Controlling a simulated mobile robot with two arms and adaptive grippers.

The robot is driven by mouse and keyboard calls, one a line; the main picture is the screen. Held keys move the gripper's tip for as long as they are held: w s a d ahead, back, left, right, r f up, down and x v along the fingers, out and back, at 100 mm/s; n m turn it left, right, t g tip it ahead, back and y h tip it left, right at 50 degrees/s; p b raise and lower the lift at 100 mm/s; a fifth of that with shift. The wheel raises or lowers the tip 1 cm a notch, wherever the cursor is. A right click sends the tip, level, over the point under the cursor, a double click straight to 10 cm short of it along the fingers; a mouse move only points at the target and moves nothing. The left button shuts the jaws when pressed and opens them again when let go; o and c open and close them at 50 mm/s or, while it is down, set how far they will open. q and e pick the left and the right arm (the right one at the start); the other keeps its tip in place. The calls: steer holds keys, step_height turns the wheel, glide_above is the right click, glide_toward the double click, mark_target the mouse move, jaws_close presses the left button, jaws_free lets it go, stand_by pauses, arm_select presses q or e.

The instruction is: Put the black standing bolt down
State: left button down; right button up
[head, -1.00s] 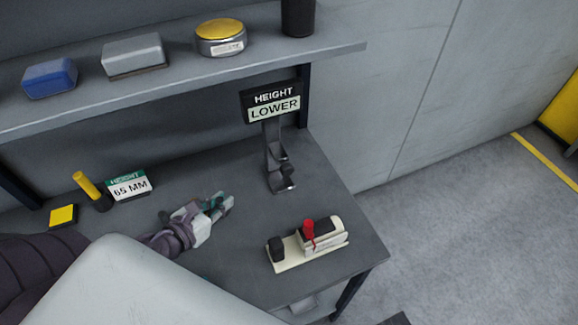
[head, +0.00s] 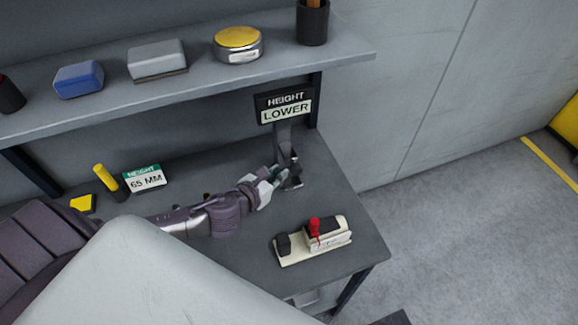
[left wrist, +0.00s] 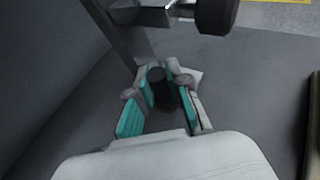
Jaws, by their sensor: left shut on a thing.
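The black standing bolt (left wrist: 157,82) shows in the left wrist view as a dark, roughly upright piece between the teal finger pads. My left gripper (left wrist: 160,95) is shut on it. In the head view my left gripper (head: 270,182) is over the bench, close to the foot of the grey stand (head: 286,155). The bolt cannot be made out there. Whether its lower end touches the bench is unclear. My right gripper is not in view.
The stand bears a "HEIGHT LOWER" sign (head: 285,106). A cream fixture with a red knob (head: 314,238) sits at the bench's right front. A "65 MM" card (head: 146,179) and a yellow-topped rod (head: 104,177) stand left. Bench between gripper and fixture is clear.

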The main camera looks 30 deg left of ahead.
arm_select(q)
steer(key=shift+w+d+r, duration=0.1)
steer(key=shift+w+d, duration=0.1)
steer(key=shift+w, duration=0.15)
steer(key=shift+w+d+r+p, duration=0.1)
steer(key=shift+w+d+p, duration=0.2)
steer(key=shift+w, duration=0.35)
steer(key=shift+w+d+r+p, duration=0.1)
steer(key=shift+w+d+p, duration=0.15)
steer(key=shift+w, duration=0.35)
steer(key=shift+w+d+f, duration=0.1)
steer(key=shift+w+f, duration=0.15)
steer(key=shift+f, duration=0.75)
steer(key=shift+s, duration=0.1)
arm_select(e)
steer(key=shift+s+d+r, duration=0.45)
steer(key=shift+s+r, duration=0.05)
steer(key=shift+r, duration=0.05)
arm_select(q)
steer(key=shift+f, duration=0.1)
steer(key=c, duration=1.4)
jaws_free()
steer(key=shift+f, duration=0.1)
